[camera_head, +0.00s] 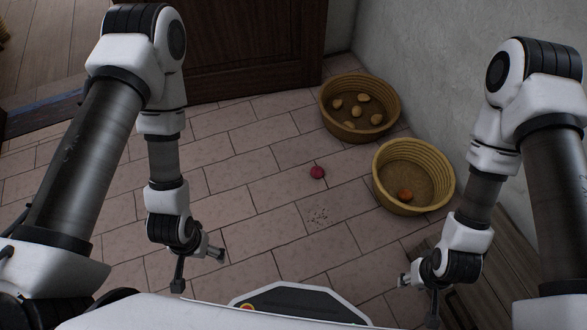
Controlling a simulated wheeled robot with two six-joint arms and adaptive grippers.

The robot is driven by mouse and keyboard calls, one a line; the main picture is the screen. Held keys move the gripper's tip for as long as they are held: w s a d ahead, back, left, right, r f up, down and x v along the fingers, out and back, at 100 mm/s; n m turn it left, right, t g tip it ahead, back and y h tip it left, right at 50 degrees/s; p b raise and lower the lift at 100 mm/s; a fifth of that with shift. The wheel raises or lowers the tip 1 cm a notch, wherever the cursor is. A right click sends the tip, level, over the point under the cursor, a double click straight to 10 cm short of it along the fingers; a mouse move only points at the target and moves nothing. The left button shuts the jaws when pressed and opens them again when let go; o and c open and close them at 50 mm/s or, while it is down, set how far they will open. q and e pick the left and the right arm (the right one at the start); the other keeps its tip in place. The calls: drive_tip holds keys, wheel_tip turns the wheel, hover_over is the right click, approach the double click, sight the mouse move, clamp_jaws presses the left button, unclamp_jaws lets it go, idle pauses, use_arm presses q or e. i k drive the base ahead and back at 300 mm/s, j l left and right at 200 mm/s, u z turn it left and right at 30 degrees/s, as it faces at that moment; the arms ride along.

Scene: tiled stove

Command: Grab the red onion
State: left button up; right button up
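The red onion (317,172) is a small, round, dark pink-red thing lying by itself on the tiled floor, near the middle of the head view. My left gripper (199,272) hangs at the lower left, apart from the onion, with its two fingers spread and nothing between them. My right gripper (419,300) is at the lower right, also apart from the onion, with its fingers spread and empty.
A brown basket (328,116) with several potato-like things stands behind the onion by the wall. A yellowish basket (446,191) holding one orange-brown onion (405,195) is to its right. A wooden slatted piece (493,285) is at lower right.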

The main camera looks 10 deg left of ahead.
sight(317, 171)
drive_tip(key=i+l, duration=0.25)
drive_tip(key=i, duration=0.25)
drive_tip(key=i+l+z, duration=0.15)
drive_tip(key=i, duration=0.4)
drive_tip(key=l, duration=0.1)
